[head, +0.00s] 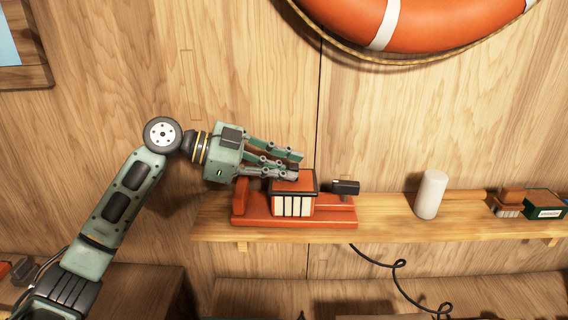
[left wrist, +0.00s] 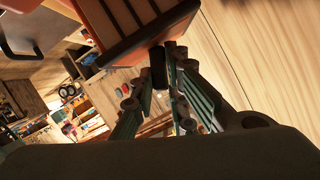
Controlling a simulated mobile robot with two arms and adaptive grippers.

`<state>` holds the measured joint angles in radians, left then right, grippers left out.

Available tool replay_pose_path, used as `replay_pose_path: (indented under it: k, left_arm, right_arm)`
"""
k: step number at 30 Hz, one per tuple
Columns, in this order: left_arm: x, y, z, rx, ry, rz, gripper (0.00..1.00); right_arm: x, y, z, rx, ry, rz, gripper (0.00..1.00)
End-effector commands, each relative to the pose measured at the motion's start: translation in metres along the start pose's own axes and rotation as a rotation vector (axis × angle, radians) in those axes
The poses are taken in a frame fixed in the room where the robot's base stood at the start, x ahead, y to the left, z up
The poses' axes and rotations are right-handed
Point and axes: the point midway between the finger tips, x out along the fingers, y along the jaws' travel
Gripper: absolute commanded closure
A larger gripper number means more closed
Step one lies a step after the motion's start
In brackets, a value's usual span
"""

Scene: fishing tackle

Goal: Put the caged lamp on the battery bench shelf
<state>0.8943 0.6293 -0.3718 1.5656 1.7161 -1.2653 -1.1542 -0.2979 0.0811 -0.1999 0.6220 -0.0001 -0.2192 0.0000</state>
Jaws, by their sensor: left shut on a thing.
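The caged lamp appears to be the orange box with pale bars and a dark rim (head: 292,205). In the head view it is upright at the red-orange stand (head: 340,216) on the wooden shelf (head: 385,230); I cannot tell whether it rests on the stand or hangs just above it. My left gripper (head: 294,165) reaches in from the left at its top. In the left wrist view its fingers (left wrist: 158,75) are closed on a small dark part of the lamp (left wrist: 120,25). My right gripper is out of view.
A black plug-like piece (head: 345,187) is at the stand's right, and a dark cord (head: 398,264) hangs below the shelf. A white cylinder (head: 431,195) and a green box (head: 545,204) stand further right. An orange life ring (head: 430,22) hangs above.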

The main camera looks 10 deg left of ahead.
Motion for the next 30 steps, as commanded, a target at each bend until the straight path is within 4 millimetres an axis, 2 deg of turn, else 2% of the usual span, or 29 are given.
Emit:
replay_pose_path:
  k: [4, 5, 11, 19, 23, 26, 30]
  left_arm:
    - [0.000, -0.001, -0.002, 0.003, 0.003, -0.003, 1.00]
    - [0.000, 0.000, 0.000, 0.000, 0.000, 0.000, 0.85]
    - [0.000, 0.000, 0.000, 0.000, 0.000, 0.000, 0.68]
    - [0.000, 0.000, 0.000, 0.000, 0.000, 0.000, 0.68]
    - [-0.006, 0.000, 0.002, 0.000, -0.001, -0.002, 0.68]
    - [-0.020, 0.000, 0.003, 0.002, -0.002, -0.003, 0.68]
    - [-0.050, 0.001, 0.004, 0.002, -0.003, -0.004, 0.68]
  right_arm:
    - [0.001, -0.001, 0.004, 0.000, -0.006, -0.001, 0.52]
    - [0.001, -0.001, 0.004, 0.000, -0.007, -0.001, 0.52]
    - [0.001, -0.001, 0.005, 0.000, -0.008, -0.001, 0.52]
    - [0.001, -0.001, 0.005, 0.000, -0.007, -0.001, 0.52]
    - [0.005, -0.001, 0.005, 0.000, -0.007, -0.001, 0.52]
    - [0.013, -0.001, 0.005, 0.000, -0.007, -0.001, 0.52]
    - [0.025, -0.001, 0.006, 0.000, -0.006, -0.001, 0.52]
